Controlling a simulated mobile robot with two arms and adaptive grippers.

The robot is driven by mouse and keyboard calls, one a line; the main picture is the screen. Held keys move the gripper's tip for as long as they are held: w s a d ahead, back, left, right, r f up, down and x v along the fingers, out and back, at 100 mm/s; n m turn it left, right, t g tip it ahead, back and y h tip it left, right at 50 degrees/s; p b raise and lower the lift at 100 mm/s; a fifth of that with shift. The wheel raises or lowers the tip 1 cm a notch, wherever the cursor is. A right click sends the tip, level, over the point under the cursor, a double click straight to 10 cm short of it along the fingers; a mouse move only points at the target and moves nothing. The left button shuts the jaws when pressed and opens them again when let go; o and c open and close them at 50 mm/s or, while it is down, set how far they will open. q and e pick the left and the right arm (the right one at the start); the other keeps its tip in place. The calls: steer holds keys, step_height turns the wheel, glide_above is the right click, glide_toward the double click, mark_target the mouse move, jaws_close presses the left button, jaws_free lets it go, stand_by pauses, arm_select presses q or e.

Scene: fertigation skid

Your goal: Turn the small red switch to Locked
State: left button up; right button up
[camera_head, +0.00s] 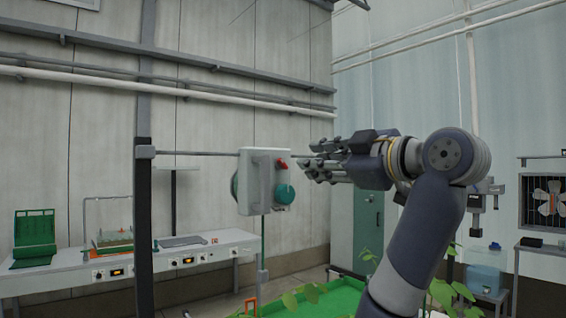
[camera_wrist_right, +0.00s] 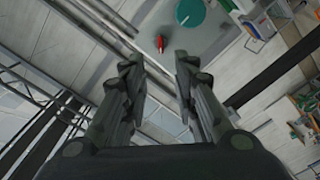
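The small red switch (camera_head: 282,163) is on the front of a pale grey box (camera_head: 257,160), above a round teal knob (camera_head: 284,193). In the right wrist view the red switch (camera_wrist_right: 160,43) shows beyond the fingertips, with the teal knob (camera_wrist_right: 190,12) up and right of it. My right gripper (camera_head: 306,170) is to the right of the box, pointing left toward it. In the right wrist view its fingers (camera_wrist_right: 158,66) are apart with nothing between them. The switch's markings are too small to read. My left gripper is not in view.
The box is on a horizontal rail (camera_head: 195,153) beside a dark post (camera_head: 144,220). A long white bench (camera_head: 60,278) stands at the left. A green tray with plants (camera_head: 335,300) is below, and a green cabinet (camera_head: 368,232) stands behind my right arm.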

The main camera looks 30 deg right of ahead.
mark_target(283, 162)
steer(key=w+p, duration=0.1)
steer(key=w, duration=0.2)
steer(key=w+p, duration=0.1)
steer(key=w, duration=0.2)
steer(key=w+a+p, duration=0.1)
steer(key=w, duration=0.3)
steer(key=shift+w, duration=0.1)
steer(key=shift+f, duration=0.1)
jaws_close()
